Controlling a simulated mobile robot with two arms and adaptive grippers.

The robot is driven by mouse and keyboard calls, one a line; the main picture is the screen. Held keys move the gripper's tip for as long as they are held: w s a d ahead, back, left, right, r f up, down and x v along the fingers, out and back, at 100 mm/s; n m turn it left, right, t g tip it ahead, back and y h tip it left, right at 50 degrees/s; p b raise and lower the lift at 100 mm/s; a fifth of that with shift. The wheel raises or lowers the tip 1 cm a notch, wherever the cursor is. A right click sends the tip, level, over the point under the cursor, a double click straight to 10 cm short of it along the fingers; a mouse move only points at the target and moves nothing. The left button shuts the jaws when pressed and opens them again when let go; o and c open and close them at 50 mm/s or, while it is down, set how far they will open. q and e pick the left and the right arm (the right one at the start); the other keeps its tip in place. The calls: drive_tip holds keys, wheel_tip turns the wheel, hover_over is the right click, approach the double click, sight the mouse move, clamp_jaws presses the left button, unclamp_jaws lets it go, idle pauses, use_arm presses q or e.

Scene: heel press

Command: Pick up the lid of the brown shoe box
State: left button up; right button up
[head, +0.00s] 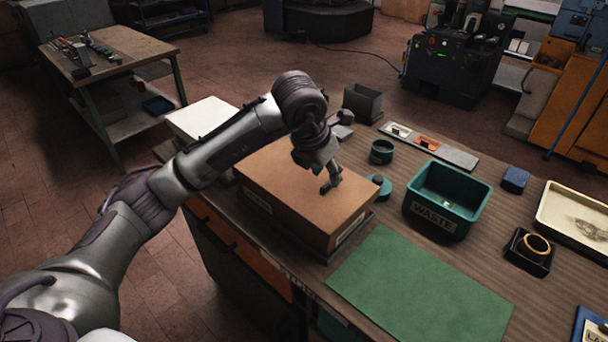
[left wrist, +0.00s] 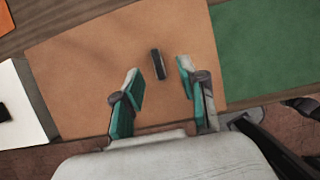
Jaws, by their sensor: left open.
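The brown shoe box (head: 345,232) stands on the workbench with its flat brown lid (head: 275,180) on top. The lid also fills much of the left wrist view (left wrist: 90,75). A small dark handle (left wrist: 158,64) stands up from the lid. My left gripper (head: 331,182) reaches down over the lid from the left. In the left wrist view its two teal-padded fingers (left wrist: 160,72) are open, with the handle seen between their tips. Nothing is held. Whether the fingertips touch the lid I cannot tell. My right gripper is not in view.
A white box (head: 203,115) lies left of the brown one, partly behind my arm. A green mat (head: 420,290) lies at the front right. A teal waste bin (head: 437,222), a dark cup (head: 381,152) and a grey holder (head: 363,103) stand right and behind.

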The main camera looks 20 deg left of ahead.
sight(328, 183)
use_arm(q)
drive_tip(key=x, duration=0.1)
drive_tip(key=p+x, duration=0.1)
drive_tip(key=x, duration=0.1)
drive_tip(key=shift+a+f, duration=0.25)
drive_tip(key=shift+f, duration=0.1)
drive_tip(key=shift+w+f, duration=0.15)
drive_tip(key=shift+f, duration=0.05)
drive_tip(key=shift+d, duration=0.1)
clamp_jaws()
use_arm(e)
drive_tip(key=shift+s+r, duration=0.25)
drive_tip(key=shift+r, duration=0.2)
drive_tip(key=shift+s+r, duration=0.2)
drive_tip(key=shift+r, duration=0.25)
